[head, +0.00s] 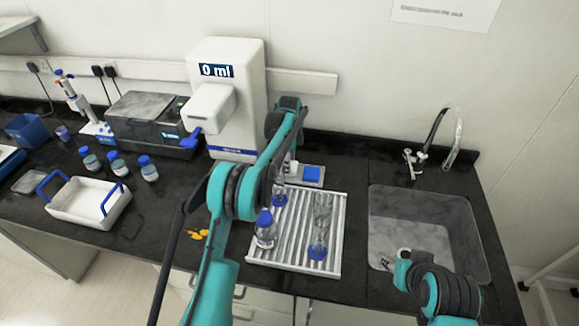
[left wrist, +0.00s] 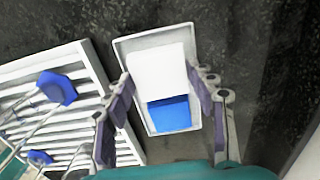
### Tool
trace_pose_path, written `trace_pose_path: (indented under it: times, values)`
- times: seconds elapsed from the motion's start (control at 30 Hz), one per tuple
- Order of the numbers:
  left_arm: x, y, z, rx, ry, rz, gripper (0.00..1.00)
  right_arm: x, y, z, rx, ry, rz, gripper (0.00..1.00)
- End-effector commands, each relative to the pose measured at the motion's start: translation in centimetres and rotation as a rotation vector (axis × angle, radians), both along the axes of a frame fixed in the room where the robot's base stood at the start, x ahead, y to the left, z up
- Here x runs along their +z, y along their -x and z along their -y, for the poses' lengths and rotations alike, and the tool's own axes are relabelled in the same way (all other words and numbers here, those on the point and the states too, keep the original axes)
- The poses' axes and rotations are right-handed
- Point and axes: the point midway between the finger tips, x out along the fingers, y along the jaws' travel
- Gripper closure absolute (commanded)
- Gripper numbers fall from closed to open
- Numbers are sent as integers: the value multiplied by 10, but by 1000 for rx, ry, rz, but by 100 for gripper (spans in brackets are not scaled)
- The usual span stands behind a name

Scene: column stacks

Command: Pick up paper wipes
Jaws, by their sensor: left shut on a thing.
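The paper wipes show in the left wrist view as a white block (left wrist: 158,68) with a blue part (left wrist: 170,114) in a small pale tray (left wrist: 124,47). In the head view the blue part (head: 311,172) lies behind the drying rack, partly hidden by my left arm. My left gripper (left wrist: 163,98) has its two fingers on either side of the wipes, shut on them over the tray. In the head view the left gripper is mostly hidden behind its own arm. My right arm is at the lower right, by the sink; its gripper (head: 387,262) is small and unclear.
A ribbed white rack (head: 290,258) holds glassware with blue caps, close to my left arm. A white dispenser (head: 228,70) reading 0 ml stands behind. A sink (head: 425,215) is on the right. Several blue-capped bottles and a blue-handled tray (head: 88,207) are on the left.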

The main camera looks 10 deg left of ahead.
Motion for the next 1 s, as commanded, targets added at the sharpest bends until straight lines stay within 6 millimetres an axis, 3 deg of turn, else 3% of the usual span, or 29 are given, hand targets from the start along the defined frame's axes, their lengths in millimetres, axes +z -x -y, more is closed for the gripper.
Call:
trace_pose_path:
  times: [0.1,0.5,0.7,1.0]
  values:
    - [26,0,0,0,0,0,55,8,0,0,0,0,0,60]
    - [76,46,78,-3,0,0,55,21,0,0,0,0,0,60]
    - [88,57,97,-1,0,0,55,23,0,0,0,0,0,60]
    - [91,60,100,0,0,0,55,23,0,0,0,0,0,60]
